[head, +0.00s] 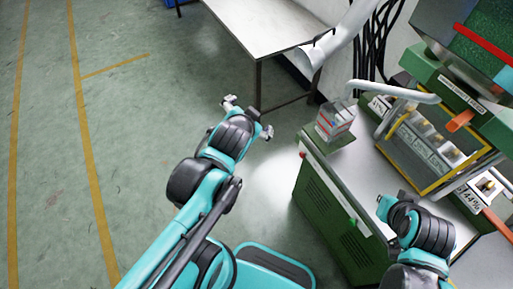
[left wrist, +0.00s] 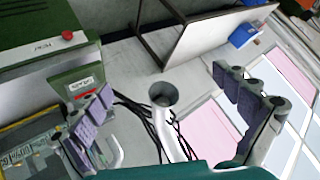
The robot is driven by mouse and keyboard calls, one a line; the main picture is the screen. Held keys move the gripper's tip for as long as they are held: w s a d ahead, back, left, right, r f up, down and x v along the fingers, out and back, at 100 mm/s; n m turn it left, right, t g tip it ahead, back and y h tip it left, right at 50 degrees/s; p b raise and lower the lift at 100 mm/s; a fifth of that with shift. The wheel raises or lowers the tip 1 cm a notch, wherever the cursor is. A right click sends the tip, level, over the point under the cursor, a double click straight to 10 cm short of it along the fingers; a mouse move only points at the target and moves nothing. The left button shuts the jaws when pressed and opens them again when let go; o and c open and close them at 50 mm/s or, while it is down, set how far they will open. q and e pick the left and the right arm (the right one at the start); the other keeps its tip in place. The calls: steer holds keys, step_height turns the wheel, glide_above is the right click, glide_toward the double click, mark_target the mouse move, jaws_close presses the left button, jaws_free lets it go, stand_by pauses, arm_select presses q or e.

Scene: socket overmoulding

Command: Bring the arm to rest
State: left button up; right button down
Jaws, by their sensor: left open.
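My left gripper (head: 248,116) is held out over the open floor, left of the green machine, in the head view. Its fingers are spread wide with nothing between them. In the left wrist view the two padded fingers of the left gripper (left wrist: 170,110) stand far apart and empty. My right arm shows at the lower right of the head view, in front of the machine. Its gripper end (head: 392,203) is small and partly hidden, so I cannot tell whether its fingers are apart.
The green machine (head: 328,205) fills the right, with a yellow-framed guard (head: 430,189) and a small clear box (head: 334,122) at its corner. A grey table (head: 265,25) stands behind. A duct pipe (left wrist: 163,96) hangs beyond the left gripper. The floor (head: 130,120) at left is clear.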

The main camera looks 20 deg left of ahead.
arm_select(q)
steer(key=s+d+f+n+g+h+b, duration=0.1)
steer(key=s+d+f+n+g+h, duration=0.1)
steer(key=s+d+f, duration=0.3)
steer(key=shift+s+f+n+g+h+b, duration=0.35)
steer(key=shift+s+f+n, duration=0.25)
steer(key=shift+s+n, duration=0.3)
steer(key=shift+s, duration=0.1)
